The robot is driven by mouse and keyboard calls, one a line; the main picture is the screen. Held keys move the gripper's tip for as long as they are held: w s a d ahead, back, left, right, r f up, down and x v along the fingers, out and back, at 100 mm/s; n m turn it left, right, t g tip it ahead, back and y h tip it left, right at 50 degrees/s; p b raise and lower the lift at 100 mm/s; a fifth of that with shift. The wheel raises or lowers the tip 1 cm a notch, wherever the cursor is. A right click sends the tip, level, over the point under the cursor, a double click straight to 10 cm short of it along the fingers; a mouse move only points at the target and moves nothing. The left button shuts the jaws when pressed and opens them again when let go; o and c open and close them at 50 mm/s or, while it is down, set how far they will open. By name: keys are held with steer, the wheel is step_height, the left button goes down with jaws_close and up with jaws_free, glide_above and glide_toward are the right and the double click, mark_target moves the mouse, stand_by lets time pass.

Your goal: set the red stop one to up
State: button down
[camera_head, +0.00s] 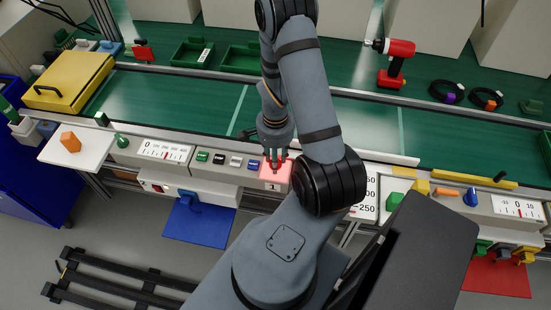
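The red stop control (264,174) is on the front control panel in the head view, in a square that looks lit pinkish red. A small mark shows on the panel's front face just below it. My gripper (275,164) points down right over this red control, with its fingertips at or just above it. The fingers hide much of the control, so I cannot tell whether it is up or down. I cannot tell whether the fingers touch it, or whether they are open or shut.
Green, white and blue switches (220,159) sit left of the red control. A gauge (163,151) and a green knob (122,141) are farther left. A red drill (396,62) stands on the green bench behind. My arm covers the panel to the right.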

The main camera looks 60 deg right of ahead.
steer(key=shift+r, duration=0.8)
steer(key=c, duration=1.3)
jaws_free()
steer(key=shift+o, duration=0.2)
step_height(320, 180, up, 12)
step_height(320, 180, down, 14)
steer(key=shift+r, duration=0.2)
